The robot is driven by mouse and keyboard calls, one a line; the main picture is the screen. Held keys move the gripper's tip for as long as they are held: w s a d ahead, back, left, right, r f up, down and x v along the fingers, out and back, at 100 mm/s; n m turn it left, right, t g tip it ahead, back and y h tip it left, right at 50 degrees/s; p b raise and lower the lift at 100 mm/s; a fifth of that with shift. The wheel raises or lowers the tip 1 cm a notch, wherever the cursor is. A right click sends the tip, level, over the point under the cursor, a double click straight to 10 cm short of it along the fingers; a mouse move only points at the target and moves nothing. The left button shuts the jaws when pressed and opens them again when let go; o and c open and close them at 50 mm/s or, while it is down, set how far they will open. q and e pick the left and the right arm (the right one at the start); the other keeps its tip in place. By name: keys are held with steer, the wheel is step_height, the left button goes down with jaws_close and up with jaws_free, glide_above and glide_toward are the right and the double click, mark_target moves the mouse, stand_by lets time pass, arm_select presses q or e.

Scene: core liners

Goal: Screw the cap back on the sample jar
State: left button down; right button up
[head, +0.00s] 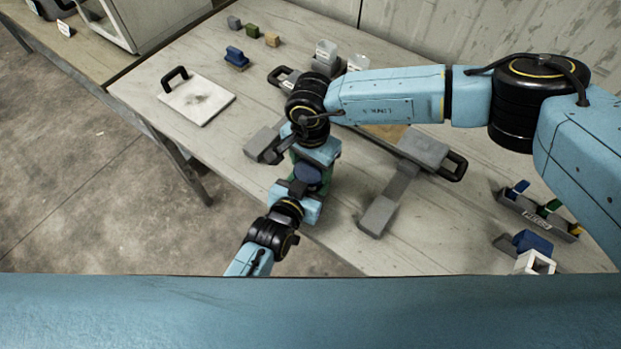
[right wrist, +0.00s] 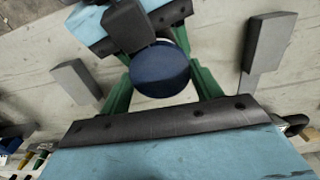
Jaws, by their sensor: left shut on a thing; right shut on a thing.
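The cap of the sample jar is a dark blue disc (head: 308,175), seen from above between my two grippers. It also shows in the right wrist view as a round cap (right wrist: 160,72). The jar body is hidden beneath the cap and the grippers. My right gripper (head: 315,165) comes from the far side and is shut, with green parts on both sides of the cap. My left gripper (head: 300,190) comes from the near side and is shut, its dark block close against the cap's edge. The exact contacts of both grippers are hidden.
A grey-ended bar (head: 397,187) lies right of the grippers. A white handled plate (head: 197,98) lies at left; a blue-handled block (head: 236,57) and small cubes (head: 253,32) are behind. A rack (head: 538,215) stands at right.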

steer(key=m, duration=0.6)
steer(key=shift+m, duration=0.3)
steer(key=o, duration=1.1)
steer(key=shift+r, duration=2.3)
steer(key=shift+c, duration=0.4)
